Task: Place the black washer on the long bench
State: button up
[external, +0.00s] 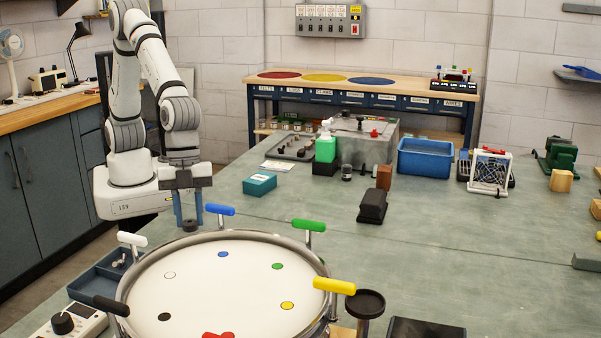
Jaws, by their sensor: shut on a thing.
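My gripper (189,222) points down at the left, just behind the drum's far rim, with its two blue fingers around a small dark ring. This ring looks like the black washer (190,226), held at the fingertips; it is small and partly covered by the fingers. I cannot tell whether it touches the surface below. The long bench (440,235) appears to be the wide green-grey worktop, reaching from the drum to the right side.
A large round drum (220,290) with coloured handles fills the front left. A teal box (260,184), green bottle (325,149), grey metal box (365,150), blue bin (425,157) and black block (372,206) stand on the worktop. Its right middle is clear.

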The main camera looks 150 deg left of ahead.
jog(key=s+d, duration=0.2)
jog(key=d, duration=0.7)
jog(key=w+a+r+n+p, duration=0.1)
jog(key=w+a+n+p, duration=0.3)
jog(key=a, duration=1.2)
jog(key=n+g+y+p, duration=0.1)
jog(key=n+y+p, duration=0.2)
jog(key=n, duration=0.6)
send_over(367, 186)
jog(key=f, duration=0.3)
jog(key=shift+s+d+f, duration=0.2)
jog(key=shift+d+f, duration=0.2)
jog(key=shift+f+p, duration=0.65)
jog(key=shift+f, duration=1.55)
